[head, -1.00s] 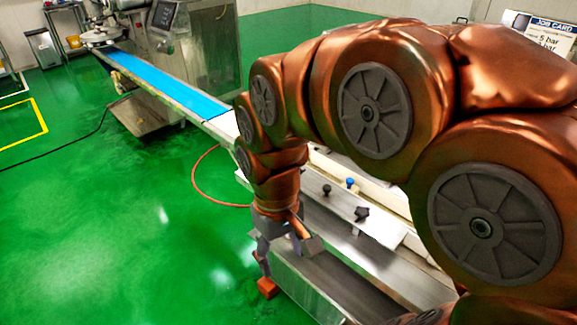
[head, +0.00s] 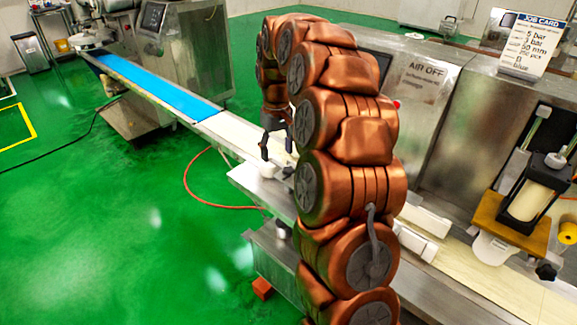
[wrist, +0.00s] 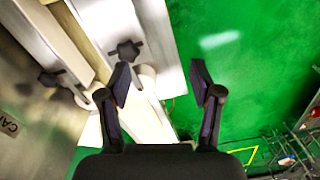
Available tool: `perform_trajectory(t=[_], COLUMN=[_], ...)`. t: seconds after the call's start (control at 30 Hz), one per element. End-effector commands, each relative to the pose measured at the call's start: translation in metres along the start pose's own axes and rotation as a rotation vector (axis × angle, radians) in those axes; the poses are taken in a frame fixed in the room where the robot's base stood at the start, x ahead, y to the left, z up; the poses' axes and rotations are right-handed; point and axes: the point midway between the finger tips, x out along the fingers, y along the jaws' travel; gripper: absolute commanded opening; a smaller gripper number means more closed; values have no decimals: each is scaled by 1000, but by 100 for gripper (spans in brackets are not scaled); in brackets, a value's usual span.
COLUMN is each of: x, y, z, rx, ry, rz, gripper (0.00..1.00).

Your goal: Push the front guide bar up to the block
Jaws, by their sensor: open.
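My gripper (head: 276,150) is beyond my raised arm in the head view, fingers pointing down near the front edge of the pale conveyor. In the wrist view my gripper (wrist: 160,75) is open, with nothing between its fingers. Its left finger is close to a dark star knob (wrist: 126,50) and a white round part on the front side of the line; contact cannot be told. A second star knob (wrist: 50,78) is farther left. Long pale bars run beside the knobs. I cannot tell the front guide bar surely from the other strips, nor pick out the block; my arm hides much of this area.
The blue belt (head: 160,86) runs away to the upper left. The steel machine with an "AIR OFF" sign (head: 425,78) and a job card (head: 530,42) stand at the right. A red hose (head: 205,200) lies on open green floor at the left.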

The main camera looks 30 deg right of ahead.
Motion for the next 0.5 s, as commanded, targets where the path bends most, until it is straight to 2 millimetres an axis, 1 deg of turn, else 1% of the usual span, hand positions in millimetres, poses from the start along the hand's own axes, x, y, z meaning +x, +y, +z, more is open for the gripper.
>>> perform_trajectory(t=[0.03,0.1,0.2,0.33,0.5], x=[5,11,15,19,24], y=[13,27,43,53,55], z=[-8,-16,-23,-27,-28], rx=[14,28,42,52,53], ry=[2,2,7,6,7], rz=[5,10,16,21,23], gripper=[65,65,65,65,65])
